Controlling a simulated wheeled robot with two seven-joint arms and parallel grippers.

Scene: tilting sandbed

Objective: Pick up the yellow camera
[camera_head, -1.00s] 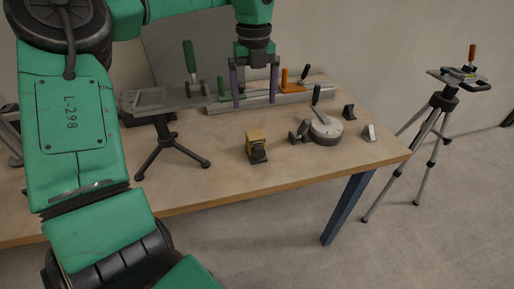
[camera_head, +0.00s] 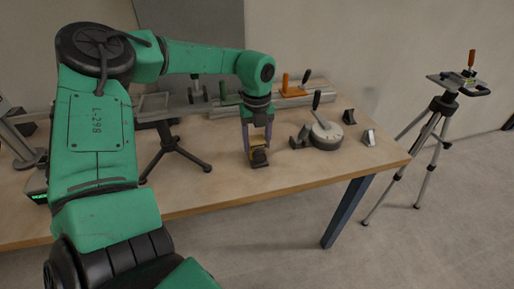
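The gripper hides the camera's upper part. I cannot tell whether the fingers press on the camera or stand slightly apart from it. The camera appears to rest on the table. My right gripper is not in view.
A round grey device with a black handle (camera_head: 325,136) stands right of the camera on the table (camera_head: 290,176). A small tripod (camera_head: 176,150) stands to the left. Clamps with orange (camera_head: 293,91) and green handles sit behind. A tall tripod (camera_head: 436,130) stands on the floor at right.

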